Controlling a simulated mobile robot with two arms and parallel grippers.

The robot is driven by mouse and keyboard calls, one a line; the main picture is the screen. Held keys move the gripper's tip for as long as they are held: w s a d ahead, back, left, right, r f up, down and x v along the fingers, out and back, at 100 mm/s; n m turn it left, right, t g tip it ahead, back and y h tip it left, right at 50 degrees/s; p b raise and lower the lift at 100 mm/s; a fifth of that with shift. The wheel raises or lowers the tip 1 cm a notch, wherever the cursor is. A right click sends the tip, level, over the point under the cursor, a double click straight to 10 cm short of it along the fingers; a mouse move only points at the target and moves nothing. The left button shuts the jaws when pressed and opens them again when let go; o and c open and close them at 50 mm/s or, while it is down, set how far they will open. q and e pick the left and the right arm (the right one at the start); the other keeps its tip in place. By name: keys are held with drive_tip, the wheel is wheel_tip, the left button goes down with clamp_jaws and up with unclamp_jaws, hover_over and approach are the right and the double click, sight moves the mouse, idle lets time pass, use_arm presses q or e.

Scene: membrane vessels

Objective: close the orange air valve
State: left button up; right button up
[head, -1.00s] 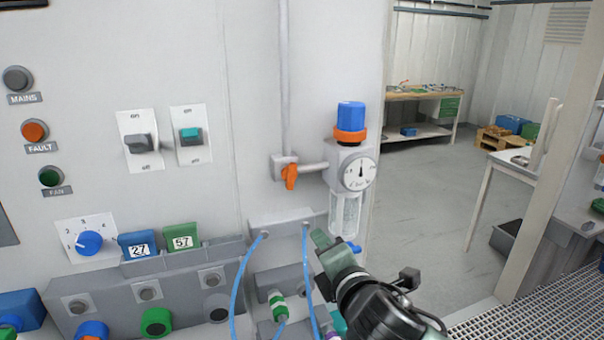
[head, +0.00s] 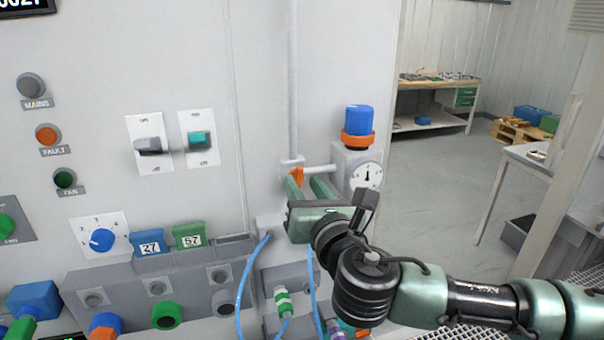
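The orange air valve handle (head: 297,175) is on the small valve at the foot of the grey vertical pipe, left of the pressure gauge. Only part of the handle shows, so I cannot tell its angle well. My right gripper (head: 306,184) has come up to it from below. Its two green fingers are apart, and the handle shows near the tip of the left finger. I cannot tell whether a finger touches it. My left gripper is not in view.
A filter regulator with a blue cap (head: 360,119) and a round gauge (head: 366,174) sits close right of the valve. Blue hoses (head: 253,275) hang below. Switches (head: 148,146) and a blue dial (head: 102,240) are to the left. Open floor lies beyond the panel's right edge.

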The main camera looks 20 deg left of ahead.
drive_tip(key=shift+x, duration=0.8)
clamp_jaws()
